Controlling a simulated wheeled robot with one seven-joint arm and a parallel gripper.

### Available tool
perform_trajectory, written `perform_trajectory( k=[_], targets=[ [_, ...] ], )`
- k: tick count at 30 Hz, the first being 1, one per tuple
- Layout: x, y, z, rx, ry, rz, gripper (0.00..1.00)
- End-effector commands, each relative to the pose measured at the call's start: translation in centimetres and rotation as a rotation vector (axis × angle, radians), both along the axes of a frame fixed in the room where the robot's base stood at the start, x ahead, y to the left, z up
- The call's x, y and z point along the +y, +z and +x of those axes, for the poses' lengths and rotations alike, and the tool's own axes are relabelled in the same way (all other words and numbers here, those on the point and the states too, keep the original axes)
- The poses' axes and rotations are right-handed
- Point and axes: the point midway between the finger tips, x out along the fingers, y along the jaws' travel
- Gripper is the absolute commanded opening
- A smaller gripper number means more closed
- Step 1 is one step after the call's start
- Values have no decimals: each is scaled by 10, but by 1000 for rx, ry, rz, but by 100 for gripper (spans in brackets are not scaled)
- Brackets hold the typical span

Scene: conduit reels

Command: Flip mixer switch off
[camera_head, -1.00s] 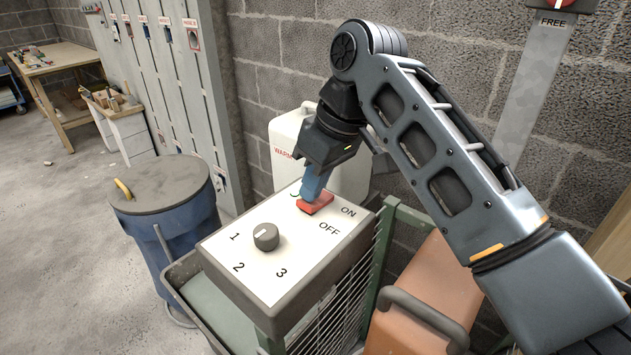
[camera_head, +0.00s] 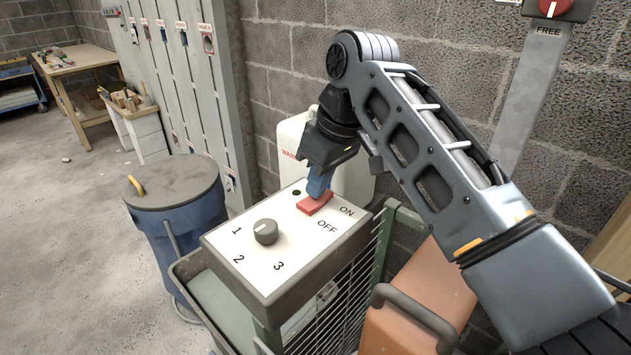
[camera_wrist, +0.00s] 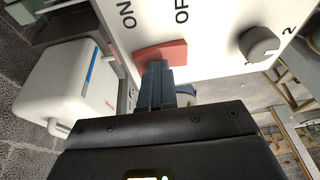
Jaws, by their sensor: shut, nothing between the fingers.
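The mixer's control box has a white top panel (camera_head: 285,240) with a dark grey rim, and it stands on a wire-sided cart. A red rocker switch (camera_head: 314,204) sits on the panel near the printed words ON and OFF. My gripper (camera_head: 317,190) is shut and empty, with its blue fingers pointing down at the far end of the switch. In the wrist view the fingers (camera_wrist: 157,82) overlap the edge of the red switch (camera_wrist: 165,52). They look to be at or touching it; the exact contact is hidden. A small dark round spot (camera_head: 296,192) shows beside the switch.
A grey knob (camera_head: 265,231) marked 1, 2, 3 is on the same panel. A white canister (camera_head: 294,135) stands behind the box. A blue lidded barrel (camera_head: 178,230) is at left, an orange case (camera_head: 415,300) at right. Open floor lies at far left.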

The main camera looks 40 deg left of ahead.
Motion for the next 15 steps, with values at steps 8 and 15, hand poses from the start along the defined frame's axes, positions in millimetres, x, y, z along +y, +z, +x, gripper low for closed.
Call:
perform_trajectory(
  k=[8, 15],
  targets=[
    [0, 2, 0, -1, -1, 0, 0],
    [0, 24, 0, 0, -2, 1, 0]
  ],
)
